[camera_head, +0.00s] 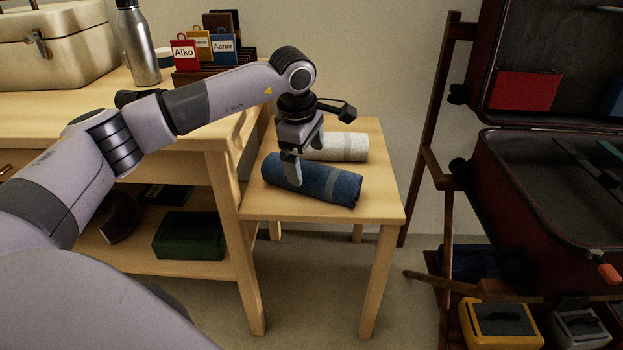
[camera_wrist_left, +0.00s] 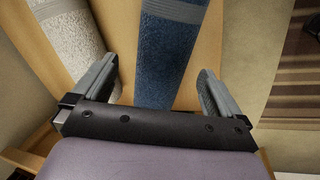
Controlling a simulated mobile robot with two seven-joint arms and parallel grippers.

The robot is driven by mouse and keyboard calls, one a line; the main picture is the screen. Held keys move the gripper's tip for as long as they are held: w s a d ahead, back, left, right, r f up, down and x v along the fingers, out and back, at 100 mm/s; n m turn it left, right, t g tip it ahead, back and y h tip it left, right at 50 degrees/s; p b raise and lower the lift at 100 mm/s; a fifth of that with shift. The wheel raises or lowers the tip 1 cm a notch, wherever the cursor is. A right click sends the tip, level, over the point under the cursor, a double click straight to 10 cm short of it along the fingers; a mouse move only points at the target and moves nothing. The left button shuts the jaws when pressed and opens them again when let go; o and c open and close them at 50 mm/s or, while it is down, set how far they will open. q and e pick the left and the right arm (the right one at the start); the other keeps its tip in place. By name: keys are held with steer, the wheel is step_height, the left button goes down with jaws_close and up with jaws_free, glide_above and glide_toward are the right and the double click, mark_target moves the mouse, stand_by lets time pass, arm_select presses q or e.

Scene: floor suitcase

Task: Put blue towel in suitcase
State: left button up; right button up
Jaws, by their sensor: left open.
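The rolled blue towel (camera_head: 325,184) lies on a small wooden table, in front of a rolled white towel (camera_head: 342,147). My left gripper (camera_head: 300,167) is over the blue towel's left half, with one finger in front of it. In the left wrist view, the blue towel (camera_wrist_left: 167,55) runs between the open fingers of my left gripper (camera_wrist_left: 158,88). I cannot tell whether the fingers touch it. The open suitcase (camera_head: 545,185) stands at the right on a wooden stand, with its dark lined base and raised lid showing. My right gripper is not seen.
The small table (camera_head: 300,213) adjoins a larger bench (camera_head: 60,103) with a metal bottle (camera_head: 141,45) and name tags. The white towel lies close to the gripper. A wooden stand post (camera_head: 429,120) rises between the table and the suitcase. A yellow box (camera_head: 498,324) sits below.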

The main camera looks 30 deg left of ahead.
mark_target(307, 165)
arm_select(q)
steer(key=b+x, duration=0.1)
steer(key=x, duration=0.3)
steer(key=shift+s+f+b, duration=0.1)
steer(key=shift+s+b, duration=0.05)
steer(key=shift+b, duration=0.25)
steer(key=shift+f, duration=0.2)
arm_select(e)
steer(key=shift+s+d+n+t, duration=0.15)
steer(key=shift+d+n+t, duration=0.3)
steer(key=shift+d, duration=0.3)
arm_select(q)
steer(key=shift+r, duration=0.1)
steer(key=c, duration=1.1)
